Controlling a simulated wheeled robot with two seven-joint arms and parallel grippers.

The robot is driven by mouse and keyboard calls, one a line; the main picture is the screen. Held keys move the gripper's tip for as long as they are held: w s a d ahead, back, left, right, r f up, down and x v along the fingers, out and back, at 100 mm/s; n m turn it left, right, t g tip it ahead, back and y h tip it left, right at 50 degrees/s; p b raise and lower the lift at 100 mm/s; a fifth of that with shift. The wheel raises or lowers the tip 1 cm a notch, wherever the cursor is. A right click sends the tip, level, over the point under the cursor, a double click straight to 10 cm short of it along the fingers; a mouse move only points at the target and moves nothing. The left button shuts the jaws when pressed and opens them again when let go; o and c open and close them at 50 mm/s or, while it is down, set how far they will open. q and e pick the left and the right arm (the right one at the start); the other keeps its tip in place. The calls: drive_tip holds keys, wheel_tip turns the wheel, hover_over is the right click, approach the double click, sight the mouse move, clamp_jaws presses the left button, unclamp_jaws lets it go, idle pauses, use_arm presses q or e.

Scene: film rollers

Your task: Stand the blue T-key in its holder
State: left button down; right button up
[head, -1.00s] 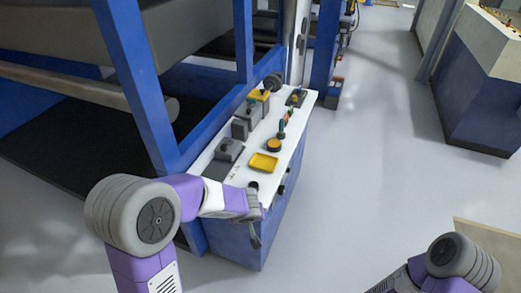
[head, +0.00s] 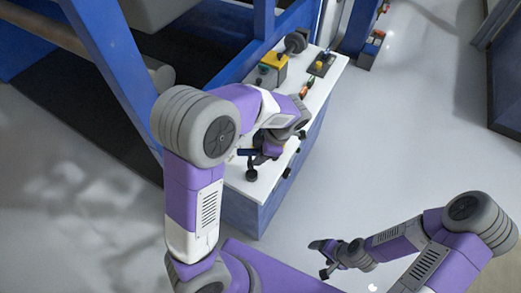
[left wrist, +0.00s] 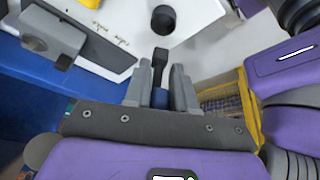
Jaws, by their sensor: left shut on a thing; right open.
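My left gripper (head: 258,158) is over the white-topped cabinet, shut on the blue T-key. In the left wrist view the key (left wrist: 160,97) shows between the two grey fingertips (left wrist: 164,82), with a dark shaft extending beyond them. In the head view the arm hides most of the key; a dark blue bar beside the gripper may be part of it. A black cylinder (left wrist: 163,20) stands on the white top, just past the shaft in the wrist view; I cannot tell whether it is the key's holder. My right gripper (head: 325,258) is open and empty over the floor.
The white cabinet top (head: 315,93) carries a yellow-topped grey box (head: 272,66) and a dark plate with a yellow knob (head: 321,64) at its far end. A blue machine frame (head: 122,75) borders it on the left.

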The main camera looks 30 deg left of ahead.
use_arm(q)
drive_tip(key=shift+w+f+b, duration=0.15)
drive_tip(key=shift+f+b, duration=2)
drive_tip(key=shift+f, duration=1.05)
drive_tip(key=shift+f+b, duration=0.65)
drive_tip(key=shift+f, duration=0.05)
drive_tip(key=shift+f, duration=0.1)
drive_tip(key=shift+c, duration=2.3)
unclamp_jaws()
wheel_tip(320, 180, up, 7)
drive_tip(key=p, duration=0.5)
